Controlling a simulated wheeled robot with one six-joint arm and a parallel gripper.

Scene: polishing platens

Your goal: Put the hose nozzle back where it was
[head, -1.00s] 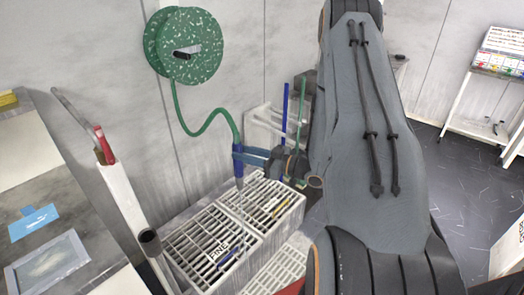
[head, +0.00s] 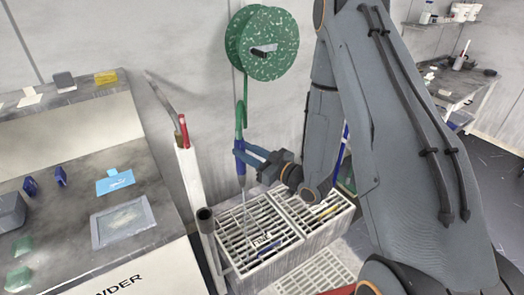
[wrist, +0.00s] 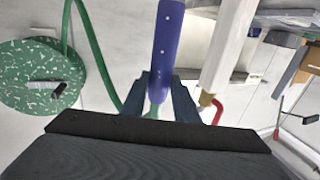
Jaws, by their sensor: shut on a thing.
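The hose nozzle (head: 240,160) is blue with a thin grey tip pointing down. It hangs roughly upright above the left grated bin in the head view. My gripper (head: 247,152) is shut on its blue body, which also shows between the fingers in the wrist view (wrist: 166,45). The green hose (head: 239,118) runs from the nozzle's top up to the speckled green reel (head: 262,43) on the wall. The reel also shows at left in the wrist view (wrist: 42,77). A short dark open tube (head: 205,214) stands on the white post, left of and below the nozzle.
The white post (head: 193,185) with a red lever (head: 182,128) and grey spout stands left of the nozzle. White grated bins (head: 262,262) lie below. A workbench (head: 60,155) with blue pieces and a framed plate fills the left. Blue and green rods stand behind my arm.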

